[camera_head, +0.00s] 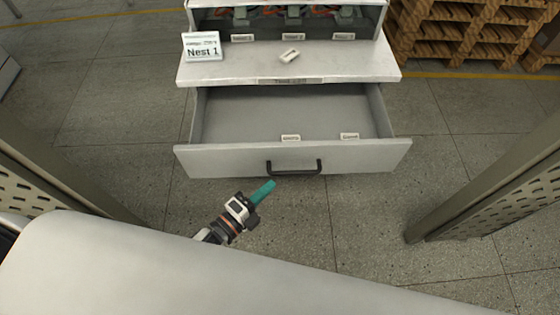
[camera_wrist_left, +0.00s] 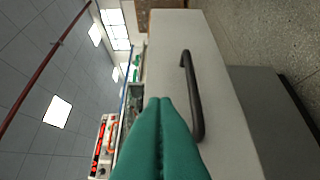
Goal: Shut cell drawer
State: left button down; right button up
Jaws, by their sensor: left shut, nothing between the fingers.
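The cell drawer (camera_head: 230,162) is pulled out below the white counter in the head view. Two small labelled white pieces (camera_head: 290,138) lie inside it, near its front panel. Its dark bar handle (camera_head: 294,168) is on the front panel and also shows in the left wrist view (camera_wrist_left: 192,95). My left gripper (camera_head: 268,187) has teal fingers, shut and empty, just in front of the drawer front and left of the handle's middle. In the left wrist view the teal fingertips (camera_wrist_left: 160,102) point toward the drawer front; I cannot tell whether they touch it. My right gripper is not in view.
The counter (camera_head: 240,68) above the drawer carries a "Nest 1" sign (camera_head: 202,46) and a small white piece (camera_head: 289,56). Wooden pallets (camera_head: 450,30) are stacked at the back right. Grey posts stand at both sides. The floor before the drawer is clear.

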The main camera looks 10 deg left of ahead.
aim_at(290, 152)
pick_arm(q)
jog(key=x, duration=0.6)
jog(key=shift+r, duration=0.1)
jog(key=shift+w+a, duration=0.25)
jog(key=shift+w, duration=0.3)
jog(key=shift+w+a, duration=0.2)
jog(key=shift+w, duration=0.35)
jog(key=shift+w+a, duration=0.2)
jog(key=shift+w, duration=0.4)
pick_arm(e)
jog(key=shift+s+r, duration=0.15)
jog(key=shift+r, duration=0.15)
